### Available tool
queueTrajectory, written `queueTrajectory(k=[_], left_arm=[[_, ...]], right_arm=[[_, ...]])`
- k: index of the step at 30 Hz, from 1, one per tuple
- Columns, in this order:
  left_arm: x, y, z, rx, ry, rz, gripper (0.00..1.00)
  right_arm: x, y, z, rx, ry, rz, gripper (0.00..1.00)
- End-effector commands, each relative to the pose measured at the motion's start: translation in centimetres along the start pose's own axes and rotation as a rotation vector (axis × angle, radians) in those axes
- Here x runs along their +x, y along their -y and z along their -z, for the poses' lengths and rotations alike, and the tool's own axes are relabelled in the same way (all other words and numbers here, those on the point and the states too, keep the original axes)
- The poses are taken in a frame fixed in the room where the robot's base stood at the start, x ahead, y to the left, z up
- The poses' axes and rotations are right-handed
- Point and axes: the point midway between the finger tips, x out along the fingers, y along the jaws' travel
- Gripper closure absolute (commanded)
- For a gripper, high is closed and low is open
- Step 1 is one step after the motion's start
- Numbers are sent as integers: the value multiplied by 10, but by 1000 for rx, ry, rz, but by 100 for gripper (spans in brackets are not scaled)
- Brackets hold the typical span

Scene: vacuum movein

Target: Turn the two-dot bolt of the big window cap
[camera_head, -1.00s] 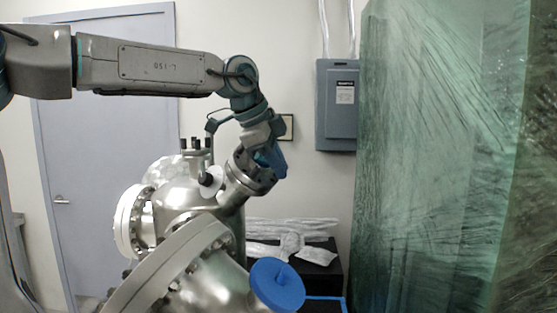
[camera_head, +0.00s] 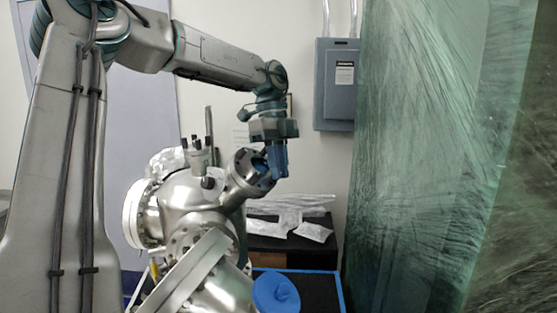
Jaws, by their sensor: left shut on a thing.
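The steel vacuum chamber (camera_head: 190,212) stands at the centre left. A round flanged cap (camera_head: 243,168) with dark bolt holes sits on its upper right port, tilted toward the upper right. My left gripper (camera_head: 279,174) points down with its blue fingers at the right edge of this cap. The fingers are shut on a bolt there, which they hide. I cannot make out any dot marks on the bolts. My right gripper is not in view.
A blue round disc (camera_head: 275,292) is at the lower front. Wrapped white packages (camera_head: 290,222) lie on a dark cabinet behind. A green translucent curtain (camera_head: 430,150) fills the right side. A grey electrical box (camera_head: 337,85) hangs on the wall.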

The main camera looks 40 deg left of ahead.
Motion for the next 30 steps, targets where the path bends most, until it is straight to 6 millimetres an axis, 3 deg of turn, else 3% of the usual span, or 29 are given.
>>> queueTrajectory(k=[22, 23, 25, 26, 30], left_arm=[[-2, 2, 0, 47, 3, -72, 100], [-2, 2, 0, 47, 3, -72, 83], [-2, 2, 0, 47, 2, -72, 69], [-2, 2, 0, 47, 2, -73, 65], [-1, 2, 0, 47, 2, -74, 65]], right_arm=[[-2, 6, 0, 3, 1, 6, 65], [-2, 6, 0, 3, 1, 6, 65], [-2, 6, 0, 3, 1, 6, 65], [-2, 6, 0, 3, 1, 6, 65], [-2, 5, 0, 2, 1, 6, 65]])
